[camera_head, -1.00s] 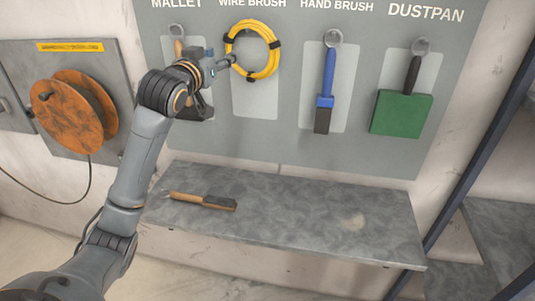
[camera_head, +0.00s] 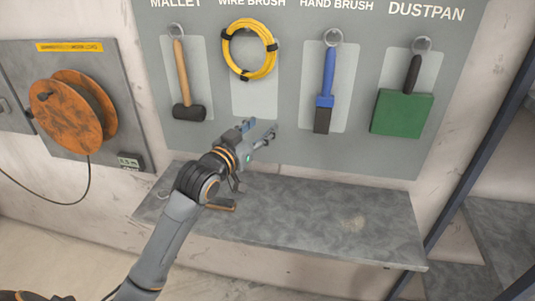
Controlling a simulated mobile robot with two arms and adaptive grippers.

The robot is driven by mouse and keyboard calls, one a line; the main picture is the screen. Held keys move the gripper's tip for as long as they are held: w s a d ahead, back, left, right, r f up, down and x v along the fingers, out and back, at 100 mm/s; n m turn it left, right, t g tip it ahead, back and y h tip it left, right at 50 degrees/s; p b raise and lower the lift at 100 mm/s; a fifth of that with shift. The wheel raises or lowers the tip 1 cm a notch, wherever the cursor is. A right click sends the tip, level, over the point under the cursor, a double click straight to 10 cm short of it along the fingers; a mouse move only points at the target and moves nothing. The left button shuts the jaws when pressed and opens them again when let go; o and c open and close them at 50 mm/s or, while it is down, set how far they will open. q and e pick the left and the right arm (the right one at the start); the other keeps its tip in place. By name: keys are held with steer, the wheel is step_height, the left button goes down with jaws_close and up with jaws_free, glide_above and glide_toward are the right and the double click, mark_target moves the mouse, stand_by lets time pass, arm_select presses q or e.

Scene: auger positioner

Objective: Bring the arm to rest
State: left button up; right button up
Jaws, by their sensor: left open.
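My left arm (camera_head: 168,240) comes in from the lower left. Its gripper (camera_head: 262,132) is open and empty, in front of the lower part of the tool board, below the yellow coil (camera_head: 249,50) and above the shelf. The gripper appears clear of the hung tools. The yellow coil hangs on the hook under the WIRE BRUSH label. A brush with an orange handle (camera_head: 221,204) lies on the shelf (camera_head: 300,215), mostly hidden behind my arm. My right gripper is not in view.
On the board (camera_head: 290,140) hang a mallet (camera_head: 182,75), a blue hand brush (camera_head: 326,90) and a green dustpan (camera_head: 402,112). An orange reel (camera_head: 66,117) is mounted on the left wall. A dark post (camera_head: 480,140) stands at the right. The shelf's right part is clear.

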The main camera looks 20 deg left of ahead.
arm_select(q)
steer(key=s+d+f+m+g, duration=0.1)
steer(key=s+d+f+g, duration=0.3)
steer(key=s+f, duration=0.55)
steer(key=s+d+f+g, duration=0.35)
steer(key=s+f, duration=0.35)
steer(key=f, duration=0.6)
steer(key=s+f+g+y, duration=0.1)
steer(key=s+f+g, duration=0.3)
steer(key=s, duration=0.5)
steer(key=s+f+g, duration=0.3)
steer(key=s+f, duration=0.1)
steer(key=s, duration=0.6)
step_height(320, 180, down, 25)
steer(key=g, duration=0.1)
steer(key=s+a+f+g+b, duration=0.1)
steer(key=s+a+f, duration=0.1)
steer(key=s+f, duration=1.5)
steer(key=shift+s+a+f+y, duration=0.2)
steer(key=shift+f+y, duration=0.1)
steer(key=shift+f, duration=0.35)
